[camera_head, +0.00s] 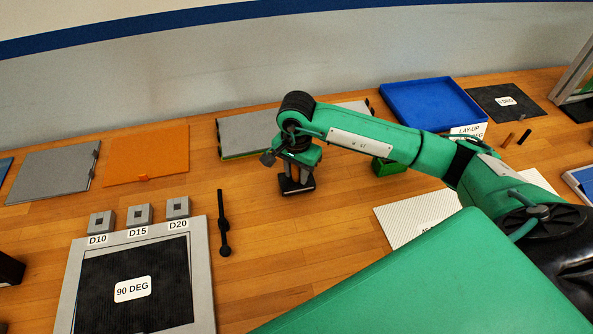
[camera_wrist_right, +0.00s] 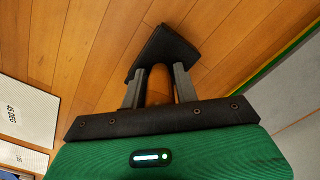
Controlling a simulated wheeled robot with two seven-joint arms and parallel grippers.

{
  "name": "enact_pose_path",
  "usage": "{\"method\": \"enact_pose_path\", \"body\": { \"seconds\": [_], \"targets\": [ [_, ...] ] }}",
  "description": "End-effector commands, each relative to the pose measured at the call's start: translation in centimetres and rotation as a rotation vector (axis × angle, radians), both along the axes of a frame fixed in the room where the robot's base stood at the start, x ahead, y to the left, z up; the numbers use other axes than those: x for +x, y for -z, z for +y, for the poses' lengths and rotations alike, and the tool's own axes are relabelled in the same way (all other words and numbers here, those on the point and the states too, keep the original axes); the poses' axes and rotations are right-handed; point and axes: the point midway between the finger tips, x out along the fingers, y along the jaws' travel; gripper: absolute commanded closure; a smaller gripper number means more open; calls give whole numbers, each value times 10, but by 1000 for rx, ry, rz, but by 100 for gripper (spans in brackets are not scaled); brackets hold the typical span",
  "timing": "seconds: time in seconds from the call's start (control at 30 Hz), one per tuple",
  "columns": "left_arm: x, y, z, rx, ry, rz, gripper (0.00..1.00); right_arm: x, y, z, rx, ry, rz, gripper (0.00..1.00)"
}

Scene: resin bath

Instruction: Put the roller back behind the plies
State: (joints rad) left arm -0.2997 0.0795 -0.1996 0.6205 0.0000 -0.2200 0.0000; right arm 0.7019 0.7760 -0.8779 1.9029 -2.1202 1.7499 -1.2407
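My right gripper (camera_head: 297,168) is low over the middle of the table in the head view. Its fingers (camera_wrist_right: 159,88) are closed on both sides of the brown handle (camera_wrist_right: 160,80) of a tool with a wide black head (camera_wrist_right: 163,48). The black head (camera_head: 297,186) shows just under the gripper, at or close above the wood; I cannot tell if it touches. This tool may be the roller. The plies include a dark 90 DEG ply (camera_head: 134,285) in a grey frame and a white ribbed ply (camera_head: 415,213). My left gripper is out of view.
A grey plate (camera_head: 245,133) lies behind the gripper. An orange sheet (camera_head: 147,155) and grey plate (camera_head: 55,172) lie at left. A green box (camera_head: 386,167), blue tray (camera_head: 432,103) and dark ply (camera_head: 503,104) are at right. Wood is bare around the gripper.

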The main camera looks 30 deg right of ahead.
Motion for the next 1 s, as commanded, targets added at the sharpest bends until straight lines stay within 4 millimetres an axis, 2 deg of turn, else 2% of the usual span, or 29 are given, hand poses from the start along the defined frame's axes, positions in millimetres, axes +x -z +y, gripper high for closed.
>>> {"method": "enact_pose_path", "body": {
  "seconds": [0.03, 0.07, 0.47, 0.53, 1.0],
  "targets": [
    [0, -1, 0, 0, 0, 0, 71, 0, 0, 0, 0, 0, 0, 59],
    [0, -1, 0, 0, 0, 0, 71, 0, 0, 0, 0, 0, 0, 54],
    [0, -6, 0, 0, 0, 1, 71, 0, -5, 0, -1, 0, 1, 53],
    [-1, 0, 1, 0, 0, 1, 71, 1, -10, 0, 0, 0, -4, 53],
    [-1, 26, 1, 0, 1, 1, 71, 1, -99, 0, 0, 0, -4, 53]
  ]
}}
